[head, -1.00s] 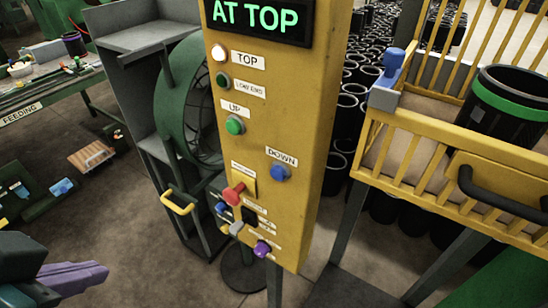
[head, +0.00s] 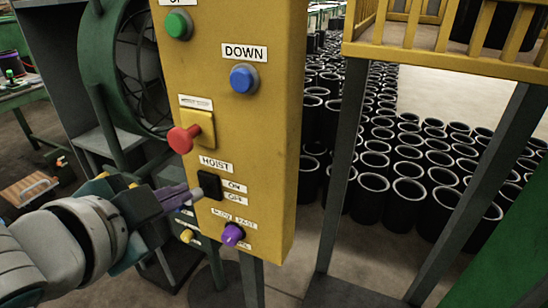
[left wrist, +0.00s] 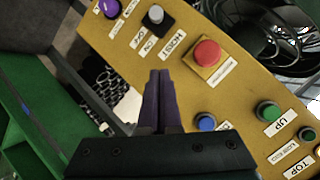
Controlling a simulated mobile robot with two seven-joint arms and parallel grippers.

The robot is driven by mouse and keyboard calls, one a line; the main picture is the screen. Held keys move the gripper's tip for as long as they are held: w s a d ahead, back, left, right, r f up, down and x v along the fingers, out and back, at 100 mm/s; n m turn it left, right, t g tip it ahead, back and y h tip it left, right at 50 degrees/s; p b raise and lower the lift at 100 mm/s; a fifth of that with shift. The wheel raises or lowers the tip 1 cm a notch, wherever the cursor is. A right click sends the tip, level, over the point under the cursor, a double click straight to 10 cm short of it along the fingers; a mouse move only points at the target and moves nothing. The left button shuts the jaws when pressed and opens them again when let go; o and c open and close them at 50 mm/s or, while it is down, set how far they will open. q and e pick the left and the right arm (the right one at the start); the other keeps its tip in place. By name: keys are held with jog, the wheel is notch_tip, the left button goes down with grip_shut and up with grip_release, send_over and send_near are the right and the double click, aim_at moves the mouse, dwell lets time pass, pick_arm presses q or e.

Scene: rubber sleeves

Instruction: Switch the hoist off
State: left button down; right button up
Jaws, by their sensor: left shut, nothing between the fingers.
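The hoist switch (head: 211,181) is a black block with a grey knob on the yellow panel, labelled HOIST above and ON and OFF beside it. It also shows in the left wrist view, where its grey knob (left wrist: 155,15) stands at the top. I cannot tell which label the knob is set to. My left gripper (head: 194,194) has purple fingers and is shut and empty. In the head view its tips overlap the switch's lower left edge; in the left wrist view the fingertips (left wrist: 159,73) stay apart from the knob. My right gripper is not in view.
The panel carries a red button (head: 183,138) above the switch, a purple knob (head: 232,234) below it, and a blue DOWN button (head: 243,79) and green button (head: 178,25) higher up. A green fan (head: 120,60) stands behind. Black sleeves (head: 373,190) fill the floor at right.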

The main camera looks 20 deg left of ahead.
aim_at(195, 193)
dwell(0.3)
pick_arm(q)
jog(key=w+a+f, duration=0.1)
jog(key=w+f, duration=0.1)
jog(key=w+a+f+b, duration=0.1)
jog(key=w+f, duration=0.1)
jog(key=w, duration=0.1)
jog(key=w+a+f+b, duration=0.1)
jog(key=w+f, duration=0.1)
jog(key=w, duration=0.1)
jog(key=shift+w+a+f, duration=0.1)
jog(key=shift+f, duration=0.3)
jog(key=shift+a+f, duration=0.3)
jog(key=shift+a, duration=0.05)
